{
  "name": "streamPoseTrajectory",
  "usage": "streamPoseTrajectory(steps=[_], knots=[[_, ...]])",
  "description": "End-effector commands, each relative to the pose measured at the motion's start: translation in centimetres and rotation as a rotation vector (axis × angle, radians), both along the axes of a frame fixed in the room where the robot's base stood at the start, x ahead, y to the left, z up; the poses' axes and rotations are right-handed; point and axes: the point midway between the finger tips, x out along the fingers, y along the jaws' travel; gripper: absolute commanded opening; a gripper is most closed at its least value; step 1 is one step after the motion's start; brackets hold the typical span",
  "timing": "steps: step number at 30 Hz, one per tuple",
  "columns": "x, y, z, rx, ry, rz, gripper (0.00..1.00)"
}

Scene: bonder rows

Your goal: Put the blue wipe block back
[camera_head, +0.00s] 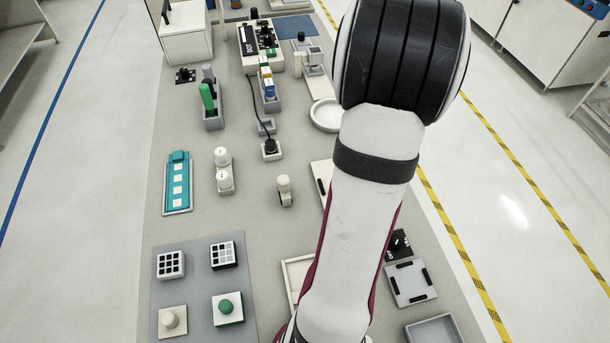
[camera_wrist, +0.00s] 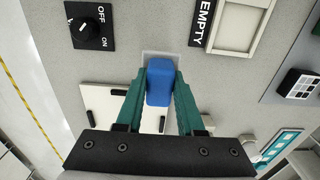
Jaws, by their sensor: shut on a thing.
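The blue wipe block (camera_wrist: 160,88) is between the two teal fingers of my gripper (camera_wrist: 160,74) in the wrist view, and the fingers are shut on it. Behind the block a pale, light-edged patch (camera_wrist: 148,56) shows on the grey bench top. The block covers most of that patch, and I cannot tell whether block and surface touch. In the head view my arm hides the gripper, the block and the patch.
An OFF/ON knob (camera_wrist: 80,24) and an EMPTY label (camera_wrist: 203,18) beside a cream framed tray (camera_wrist: 240,25) lie close by. A pale plate with black clips (camera_head: 410,283) is near. A grey tray (camera_head: 435,330) sits at the lower right. Several button blocks stand on a grey mat (camera_head: 198,285).

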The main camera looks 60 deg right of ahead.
Motion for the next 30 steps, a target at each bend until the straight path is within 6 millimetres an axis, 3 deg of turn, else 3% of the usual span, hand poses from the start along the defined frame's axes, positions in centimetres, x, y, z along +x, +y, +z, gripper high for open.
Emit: streamPoseTrajectory(steps=[8, 18, 19, 21, 24, 30], knots=[[0.6, -0.1, -4.2, 0.003, 0.001, -0.001, 0.00], [0.6, -0.2, -4.7, 0.000, 0.000, -0.001, 0.00], [0.6, -0.2, -4.7, 0.000, 0.000, 0.000, 0.41], [0.6, -0.2, -4.6, 0.000, 0.000, 0.000, 0.53], [0.6, -0.2, -4.6, 0.000, 0.000, 0.000, 0.67], [0.6, -0.2, -4.6, 0.000, 0.000, 0.000, 0.67]])
